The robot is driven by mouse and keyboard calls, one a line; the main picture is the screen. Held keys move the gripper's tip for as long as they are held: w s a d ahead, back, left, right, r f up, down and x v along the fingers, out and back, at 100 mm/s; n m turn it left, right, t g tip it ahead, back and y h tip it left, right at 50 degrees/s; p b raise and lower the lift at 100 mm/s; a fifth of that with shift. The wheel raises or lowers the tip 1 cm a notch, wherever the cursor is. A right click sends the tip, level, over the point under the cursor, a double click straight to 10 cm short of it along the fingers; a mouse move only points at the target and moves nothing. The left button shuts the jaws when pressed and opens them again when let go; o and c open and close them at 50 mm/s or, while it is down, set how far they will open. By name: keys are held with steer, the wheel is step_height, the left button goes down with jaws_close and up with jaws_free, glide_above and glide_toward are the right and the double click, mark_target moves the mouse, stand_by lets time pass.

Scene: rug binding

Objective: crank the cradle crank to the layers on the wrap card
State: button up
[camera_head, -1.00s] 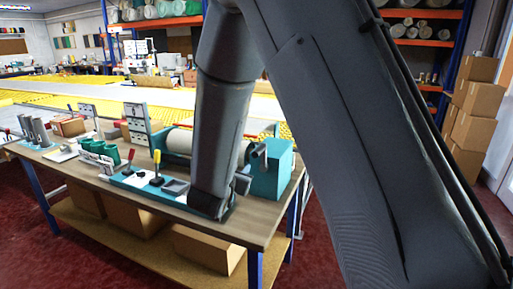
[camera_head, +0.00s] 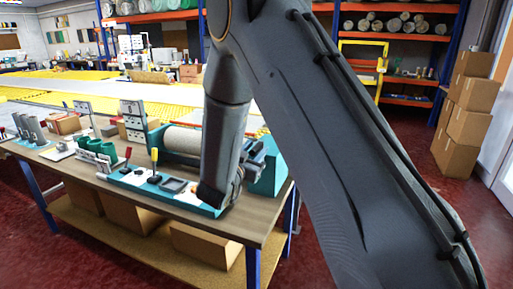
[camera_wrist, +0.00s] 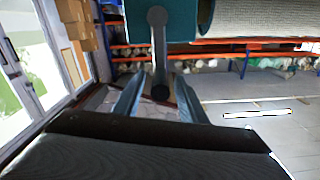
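The teal cradle (camera_head: 268,180) stands at the right end of the workbench with a pale roll (camera_head: 182,139) in it. In the wrist view its teal end housing (camera_wrist: 178,22) is at the top, with the roll (camera_wrist: 265,15) to the right. The grey crank (camera_wrist: 158,48) hangs in front of the housing. Its knob end lies between the fingertips of my gripper (camera_wrist: 160,98), which are apart with visible gaps on both sides. In the head view my forearm hides part of the cradle. White cards (camera_head: 132,112) stand behind the bench tools; I cannot read their marks.
A teal-and-white panel with a yellow-topped lever (camera_head: 154,157) and a red-topped lever (camera_head: 127,154) lies at the bench front. Cardboard boxes (camera_head: 465,120) are stacked at the right. Red floor is open around the bench.

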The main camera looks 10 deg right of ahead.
steer(key=shift+w+d, duration=0.25)
steer(key=shift+w, duration=0.1)
steer(key=shift+c, duration=0.4)
jaws_close()
